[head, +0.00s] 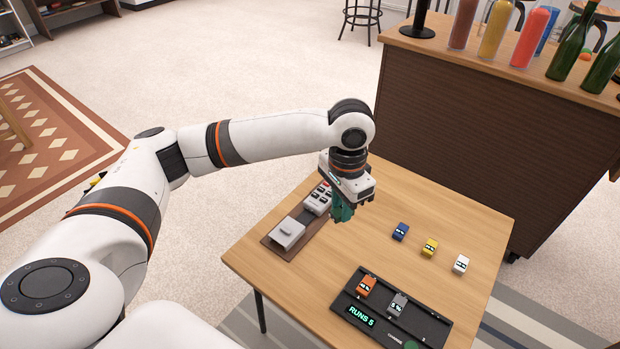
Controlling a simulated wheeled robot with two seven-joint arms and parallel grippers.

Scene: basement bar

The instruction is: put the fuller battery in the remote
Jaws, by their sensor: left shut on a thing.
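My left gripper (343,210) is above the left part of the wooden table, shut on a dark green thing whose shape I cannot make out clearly. A grey remote (317,199) with dark keys lies on a brown board (272,243), just left of the gripper and partly hidden by it. A light grey block-like part (287,234) is at the board's near end. Blue (400,231), yellow (429,247) and white (460,264) batteries stand apart on the table. An orange battery (366,287) and a grey battery (398,304) sit on a black tester (348,297) reading "RUNS 5". My right gripper is not in view.
The wooden table (300,268) is bare between the board and the tester. A dark bar counter (460,120) with bottles and colored glasses stands behind the table. A green round spot (411,345) is at the tester's near edge.

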